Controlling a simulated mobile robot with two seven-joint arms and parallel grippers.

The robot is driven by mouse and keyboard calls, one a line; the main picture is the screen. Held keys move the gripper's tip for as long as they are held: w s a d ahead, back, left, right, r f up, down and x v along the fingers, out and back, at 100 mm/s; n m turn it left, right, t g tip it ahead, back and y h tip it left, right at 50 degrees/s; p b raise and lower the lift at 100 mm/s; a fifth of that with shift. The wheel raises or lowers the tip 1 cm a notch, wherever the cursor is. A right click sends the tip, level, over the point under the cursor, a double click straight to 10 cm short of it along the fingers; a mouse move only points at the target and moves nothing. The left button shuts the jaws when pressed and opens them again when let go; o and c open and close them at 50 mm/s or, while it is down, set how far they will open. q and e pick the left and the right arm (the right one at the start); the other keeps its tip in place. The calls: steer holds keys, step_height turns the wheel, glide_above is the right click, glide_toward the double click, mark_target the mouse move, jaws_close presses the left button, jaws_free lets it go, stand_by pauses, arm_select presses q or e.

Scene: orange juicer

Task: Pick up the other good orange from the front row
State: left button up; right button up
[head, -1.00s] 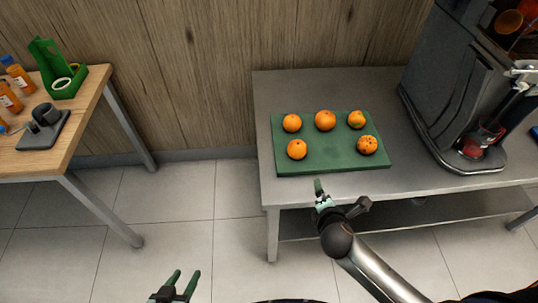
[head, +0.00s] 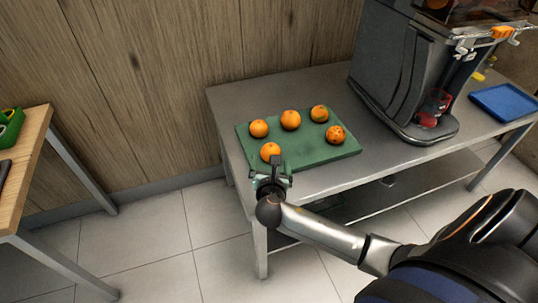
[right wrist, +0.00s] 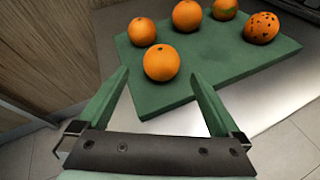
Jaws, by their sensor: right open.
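A clean front-row orange (head: 271,152) sits at the left front of the green board (head: 310,160). In the right wrist view this orange (right wrist: 161,62) is just beyond and between my fingertips, not gripped. My right gripper (head: 272,178) is open at the board's front edge. The other front-row orange (head: 335,134) has dark spots, clear in the right wrist view (right wrist: 262,27). Behind are a plain left orange (head: 259,128), a plain middle orange (head: 290,120) and a right orange (head: 319,113) with a green patch (right wrist: 224,8). My left gripper is out of view.
The board lies on a grey metal table (head: 225,100). A dark juicer (head: 400,75) stands right of the board, with a blue tray (head: 505,102) farther right. A wooden table (head: 30,160) is at the far left. A wooden wall is behind.

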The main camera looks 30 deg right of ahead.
mark_target(271, 153)
steer(key=shift+x, duration=1)
steer(key=b+x, duration=0.1)
steer(key=x, duration=0.3)
steer(key=shift+s+d+f+b, duration=0.15)
steer(key=shift+f+b, duration=0.15)
steer(key=shift+b, duration=0.05)
steer(key=shift+w+d+f, duration=0.15)
steer(key=shift+w+d, duration=0.15)
steer(key=shift+w, duration=0.15)
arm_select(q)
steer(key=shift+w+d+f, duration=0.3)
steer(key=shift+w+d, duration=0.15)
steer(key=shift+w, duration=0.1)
arm_select(e)
steer(key=shift+c, duration=0.2)
steer(key=c, duration=0.5)
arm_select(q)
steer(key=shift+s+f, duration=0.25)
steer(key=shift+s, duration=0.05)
arm_select(e)
steer(key=c, duration=0.8)
